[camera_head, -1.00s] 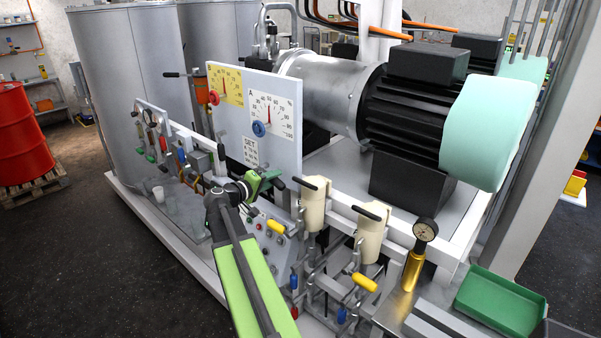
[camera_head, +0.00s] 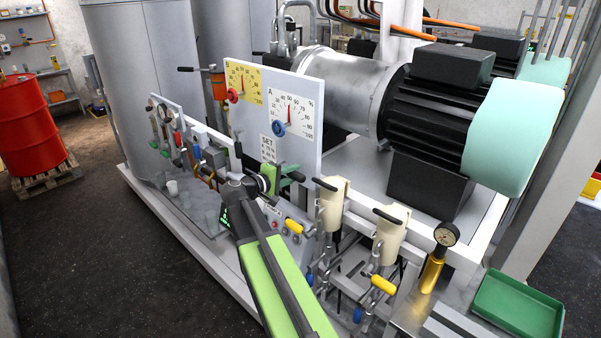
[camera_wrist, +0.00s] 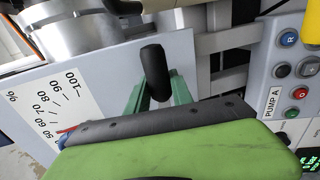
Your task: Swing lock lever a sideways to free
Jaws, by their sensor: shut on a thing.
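My gripper (camera_head: 283,178) is at the lower edge of the upright white panel (camera_head: 310,138) with the A dial. In the wrist view, its two teal fingers (camera_wrist: 158,93) are shut on a short black lever grip (camera_wrist: 154,68), which I take for lock lever a. The grip sticks up between the fingers, beside the panel's edge. In the head view the gripper hides most of this lever. The white A dial (camera_head: 300,113) has a blue knob (camera_head: 278,125) and a red pointer near 50. A SET card (camera_head: 273,150) is below it.
Yellow-handled valves (camera_head: 383,285) and a brass gauge (camera_head: 433,272) are farther right. Another black lever (camera_head: 238,147) stands left of the panel. A button panel marked PUMP A (camera_wrist: 285,85) is close by.

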